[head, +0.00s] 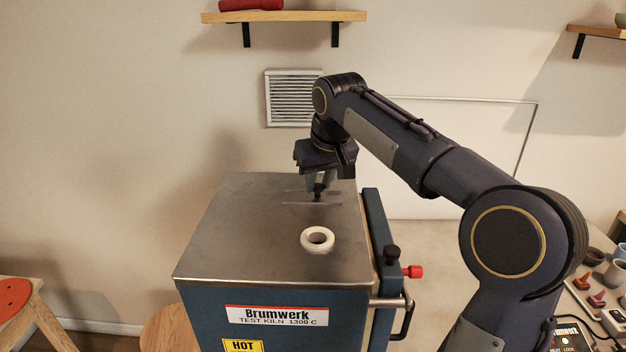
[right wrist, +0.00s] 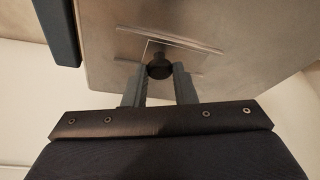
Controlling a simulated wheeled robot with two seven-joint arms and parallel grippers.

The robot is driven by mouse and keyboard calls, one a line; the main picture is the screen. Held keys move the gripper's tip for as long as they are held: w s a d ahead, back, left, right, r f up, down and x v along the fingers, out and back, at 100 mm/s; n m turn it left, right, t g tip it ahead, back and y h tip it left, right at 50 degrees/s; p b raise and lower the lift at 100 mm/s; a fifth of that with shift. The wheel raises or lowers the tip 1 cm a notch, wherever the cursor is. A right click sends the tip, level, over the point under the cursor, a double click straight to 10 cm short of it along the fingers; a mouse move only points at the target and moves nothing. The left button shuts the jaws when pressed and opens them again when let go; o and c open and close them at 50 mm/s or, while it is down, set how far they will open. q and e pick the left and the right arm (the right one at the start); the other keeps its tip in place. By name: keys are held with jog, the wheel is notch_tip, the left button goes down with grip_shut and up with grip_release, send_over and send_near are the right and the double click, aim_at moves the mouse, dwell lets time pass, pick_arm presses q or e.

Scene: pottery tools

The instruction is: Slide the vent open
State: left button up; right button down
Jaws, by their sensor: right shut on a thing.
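The kiln (head: 235,225) is a blue box with a grey metal top. On its top, towards the back, the vent slide has a dark round knob (right wrist: 159,67) and thin rails (right wrist: 172,40) on either side; the rails also show in the head view (head: 298,203). My right gripper (head: 318,188) reaches down over the slide, with its fingers shut on the knob. In the right wrist view the two fingers (right wrist: 160,78) stand on either side of the knob. The plate under the knob is partly hidden. My left gripper is not in view.
A white ring (head: 318,239) with a dark centre sits on the kiln top in front of the slide. A black knob (head: 392,254) and a red knob (head: 413,272) stick out at the right side. A wall grille (head: 290,88) is behind.

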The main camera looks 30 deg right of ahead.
jog(key=s+d, duration=0.1)
jog(key=d, duration=0.2)
jog(key=shift+s, duration=0.4)
jog(key=c, duration=1.2)
grip_release()
jog(key=shift+d, duration=0.1)
jog(key=shift+s+r, duration=0.1)
jog(key=shift+r, duration=0.15)
jog(key=v, duration=0.7)
jog(key=shift+s+r, duration=0.1)
jog(key=shift+r, duration=0.05)
